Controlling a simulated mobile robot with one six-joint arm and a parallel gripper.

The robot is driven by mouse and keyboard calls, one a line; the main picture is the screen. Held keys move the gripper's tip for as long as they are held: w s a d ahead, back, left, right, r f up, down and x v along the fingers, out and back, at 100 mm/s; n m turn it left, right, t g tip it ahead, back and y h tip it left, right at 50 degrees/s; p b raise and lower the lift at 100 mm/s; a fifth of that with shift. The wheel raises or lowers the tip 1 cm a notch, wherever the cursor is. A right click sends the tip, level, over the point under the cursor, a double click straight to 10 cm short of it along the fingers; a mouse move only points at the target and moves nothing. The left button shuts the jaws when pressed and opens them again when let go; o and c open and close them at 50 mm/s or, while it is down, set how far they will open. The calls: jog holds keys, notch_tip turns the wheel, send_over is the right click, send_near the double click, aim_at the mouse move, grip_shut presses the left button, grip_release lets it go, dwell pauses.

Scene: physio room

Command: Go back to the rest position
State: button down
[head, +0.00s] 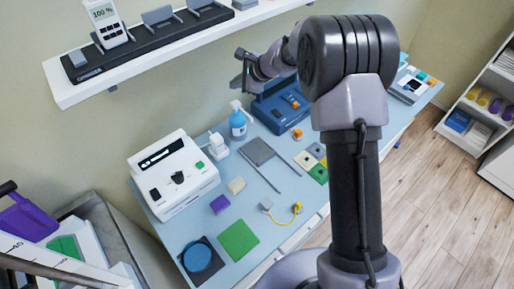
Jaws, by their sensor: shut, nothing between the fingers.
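A white shelf (68,94) with a charging rail hangs at upper left. On the table are a white device (185,190), a blue spray bottle (238,124), a blue case (268,112), a green pad (239,241) and small blocks. Wooden floor (440,200) is clear at right, by a white rack (476,140).

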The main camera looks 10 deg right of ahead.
dwell(0.4)
jog(key=s+d+r+n+h+b, duration=0.15)
jog(key=s+r+n+b, duration=0.3)
jog(key=s, duration=0.75)
jog(key=s+d+r+n+b, duration=0.2)
jog(key=s+r+n+b, duration=0.25)
jog(key=s, duration=0.65)
jog(key=s+d+f+n+h+b, duration=0.1)
jog(key=s+d+f+n, duration=0.1)
jog(key=s, duration=0.7)
jog(key=s+d+f+n+h+b, duration=0.2)
jog(key=s+d+f, duration=0.1)
jog(key=s, duration=0.7)
jog(key=shift+d+f+n+g, duration=0.3)
jog(key=shift+d+f, duration=0.05)
jog(key=shift+f, duration=0.5)
jog(key=shift+s, duration=0.1)
